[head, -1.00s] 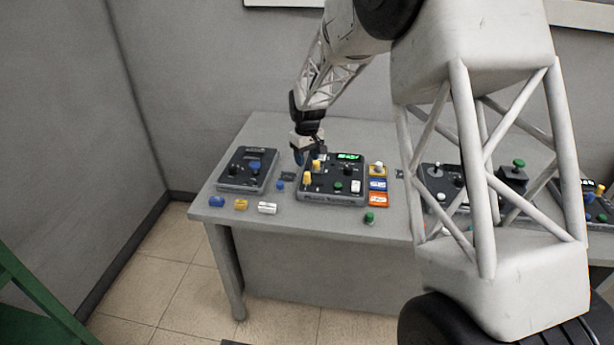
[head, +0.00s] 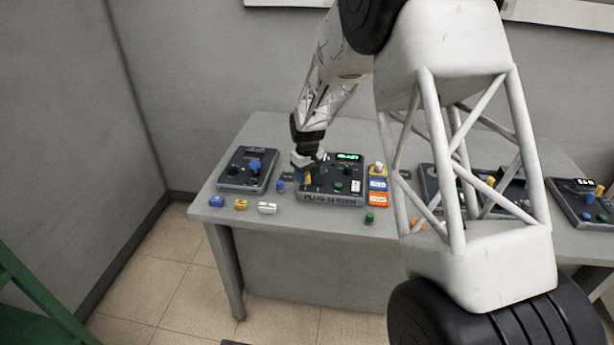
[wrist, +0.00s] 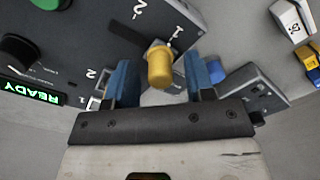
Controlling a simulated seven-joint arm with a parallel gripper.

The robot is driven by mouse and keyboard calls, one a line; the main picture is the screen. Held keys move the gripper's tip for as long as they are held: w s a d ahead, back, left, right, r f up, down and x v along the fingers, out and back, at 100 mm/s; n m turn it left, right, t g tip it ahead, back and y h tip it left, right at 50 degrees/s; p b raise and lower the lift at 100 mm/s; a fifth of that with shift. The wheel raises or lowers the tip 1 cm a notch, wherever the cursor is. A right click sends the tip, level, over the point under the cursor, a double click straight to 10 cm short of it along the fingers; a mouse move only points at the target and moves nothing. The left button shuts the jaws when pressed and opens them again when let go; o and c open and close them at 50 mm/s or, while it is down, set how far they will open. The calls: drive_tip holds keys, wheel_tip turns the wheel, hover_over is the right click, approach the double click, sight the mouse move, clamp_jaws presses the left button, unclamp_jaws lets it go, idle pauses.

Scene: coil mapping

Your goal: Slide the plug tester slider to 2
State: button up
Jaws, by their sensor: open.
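The plug tester (head: 330,199) is a dark box in the middle of the table, with a lit green display that reads READY in the wrist view (wrist: 35,92). A yellow knob (wrist: 160,68) stands up from its panel near a printed 1; a 2 is printed farther along the panel edge. A yellow knob also shows in the head view (head: 307,179). My gripper (wrist: 163,62) is open, its blue fingers on either side of the yellow knob, with visible gaps. In the head view my gripper (head: 308,167) hides part of the panel's left side.
Another dark control box (head: 248,168) stands to the left. Blue (head: 216,201), yellow (head: 241,204) and white (head: 267,208) pieces lie along the front edge. A green knob (head: 370,217) lies in front. Coloured blocks (head: 378,184) line the tester's right side. My arm hides part of the table's right.

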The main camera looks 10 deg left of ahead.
sight(320, 185)
drive_tip(key=shift+f, duration=0.35)
clamp_jaws()
drive_tip(key=shift+d, duration=2.25)
unclamp_jaws()
drive_tip(key=shift+r, duration=0.15)
wheel_tip(320, 185, up, 8)
drive_tip(key=shift+f, duration=0.2)
